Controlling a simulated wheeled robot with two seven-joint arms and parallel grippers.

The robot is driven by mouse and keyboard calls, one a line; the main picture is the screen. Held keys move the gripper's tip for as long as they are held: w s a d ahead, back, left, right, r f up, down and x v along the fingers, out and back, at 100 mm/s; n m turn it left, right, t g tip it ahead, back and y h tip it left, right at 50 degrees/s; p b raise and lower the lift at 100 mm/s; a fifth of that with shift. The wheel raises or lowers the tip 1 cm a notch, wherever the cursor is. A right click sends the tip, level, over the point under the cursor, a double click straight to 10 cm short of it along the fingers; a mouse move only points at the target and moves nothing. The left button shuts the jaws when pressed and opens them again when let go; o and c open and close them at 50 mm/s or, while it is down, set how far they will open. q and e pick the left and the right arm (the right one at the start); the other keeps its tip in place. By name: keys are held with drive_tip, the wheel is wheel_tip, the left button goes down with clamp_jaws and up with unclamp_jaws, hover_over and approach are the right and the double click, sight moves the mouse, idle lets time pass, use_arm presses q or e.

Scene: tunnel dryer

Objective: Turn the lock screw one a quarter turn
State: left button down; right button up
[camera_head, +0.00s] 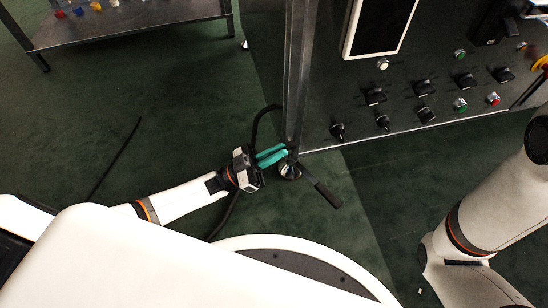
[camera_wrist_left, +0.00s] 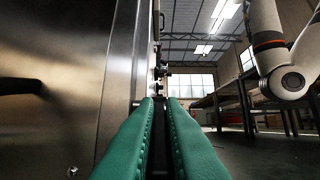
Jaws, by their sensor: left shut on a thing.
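My left gripper (camera_head: 285,152) has its two green fingers closed at the foot of the metal corner post (camera_head: 297,80). In the left wrist view the green fingers (camera_wrist_left: 158,100) run forward close together beside the steel wall. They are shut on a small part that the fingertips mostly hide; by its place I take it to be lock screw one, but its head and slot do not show. A round metal fitting (camera_head: 289,171) with a black handle (camera_head: 327,194) sits right beside the fingertips. My right gripper is out of view.
The control panel (camera_head: 410,105) with black knobs, coloured buttons and a screen (camera_head: 381,25) stands right of the post. A metal table (camera_head: 130,22) with small coloured items stands far left. The green floor between is mostly clear.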

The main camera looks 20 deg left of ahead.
use_arm(q)
drive_tip(key=shift+d+f+t+h+b, duration=0.1)
drive_tip(key=shift+f+t+h+b, duration=0.2)
drive_tip(key=shift+h+b, duration=0.2)
drive_tip(key=c, duration=1.5)
unclamp_jaws()
drive_tip(key=shift+r, duration=0.1)
drive_tip(key=shift+s+a+f+p, duration=0.5)
drive_tip(key=shift+s+a+p, duration=0.35)
drive_tip(key=shift+s+a, duration=1.05)
drive_tip(key=shift+s+a+f+p, duration=0.5)
drive_tip(key=shift+s+a+p, duration=0.5)
drive_tip(key=shift+a, duration=1.55)
drive_tip(key=shift+s+a+f+p, duration=0.5)
drive_tip(key=shift+s+a+p, duration=0.25)
drive_tip(key=shift+s+a, duration=1.15)
